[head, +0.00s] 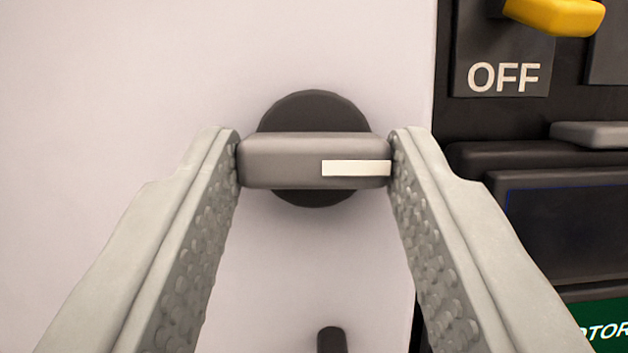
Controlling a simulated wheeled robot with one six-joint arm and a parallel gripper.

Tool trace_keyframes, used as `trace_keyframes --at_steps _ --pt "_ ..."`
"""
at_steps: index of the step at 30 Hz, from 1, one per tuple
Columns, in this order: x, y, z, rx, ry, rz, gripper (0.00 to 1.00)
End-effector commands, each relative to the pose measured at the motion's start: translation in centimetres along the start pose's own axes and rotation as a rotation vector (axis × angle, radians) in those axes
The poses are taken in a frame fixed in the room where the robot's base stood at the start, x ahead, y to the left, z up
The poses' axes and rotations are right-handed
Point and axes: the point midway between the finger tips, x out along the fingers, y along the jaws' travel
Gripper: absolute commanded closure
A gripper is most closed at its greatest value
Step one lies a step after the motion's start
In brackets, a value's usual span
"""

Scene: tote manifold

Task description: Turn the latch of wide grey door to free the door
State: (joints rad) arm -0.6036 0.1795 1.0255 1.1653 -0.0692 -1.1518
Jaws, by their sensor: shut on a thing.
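The latch is a grey bar handle (280,161) with a white stripe on its right half, set on a round dark base (313,108). The bar lies horizontal, with the stripe toward the right. It sits on a pale, light grey door panel (120,70). My gripper (314,158) is shut on the bar, with one finger touching each of its ends. The fingers' inner pads are studded. The lower parts of the door are partly hidden behind the fingers.
A dark rod end (331,340) shows at the bottom centre. Right of the door's edge is a dark panel with an OFF plate (503,75), a yellow lever (560,15), a grey handle piece (592,134), a dark screen (565,232) and a green label (603,324).

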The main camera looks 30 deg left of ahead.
Motion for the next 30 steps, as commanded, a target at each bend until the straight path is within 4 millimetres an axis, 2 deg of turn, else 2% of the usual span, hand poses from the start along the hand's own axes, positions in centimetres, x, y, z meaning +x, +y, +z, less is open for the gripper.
trace_keyframes --at_steps 20,30 --pt "0.02 -0.23 -0.02 0.208 0.000 0.085 0.83" --pt "0.04 -0.50 -0.13 0.481 0.000 0.197 0.83"
